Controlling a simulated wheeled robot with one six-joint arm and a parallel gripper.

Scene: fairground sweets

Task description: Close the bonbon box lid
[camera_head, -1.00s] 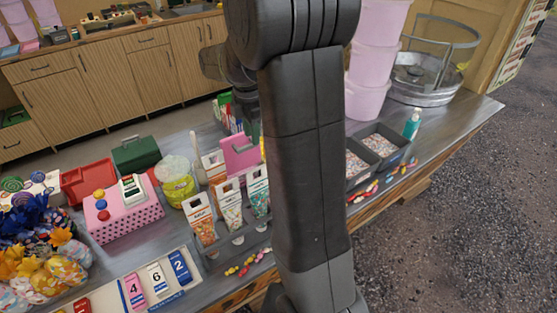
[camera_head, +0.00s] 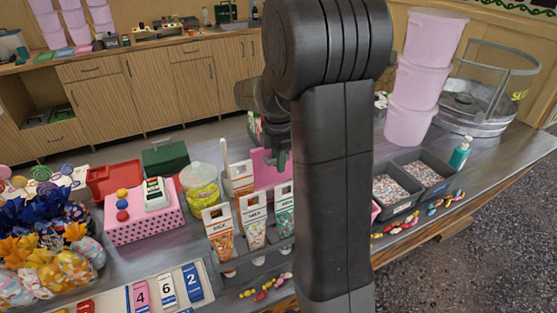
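A pink upright panel (camera_head: 266,172), which looks like the raised lid of the bonbon box, stands behind the milk cartons on the counter. Most of the box is hidden by my arm and the cartons; a small pink edge (camera_head: 376,209) shows just right of the arm. My gripper (camera_head: 278,160) points down at the panel's upper right part, partly overlapping it in the picture. I cannot tell whether it touches the panel. Its fingers are small and dark, partly behind my arm, and their gap is unclear. No held object shows.
Milk cartons (camera_head: 254,222) stand in a rack in front of the panel. A pink dotted box (camera_head: 145,226) and a clear tub (camera_head: 200,188) are to the left. Grey trays (camera_head: 399,205), stacked pink buckets (camera_head: 412,85) and a teal bottle (camera_head: 459,156) are to the right.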

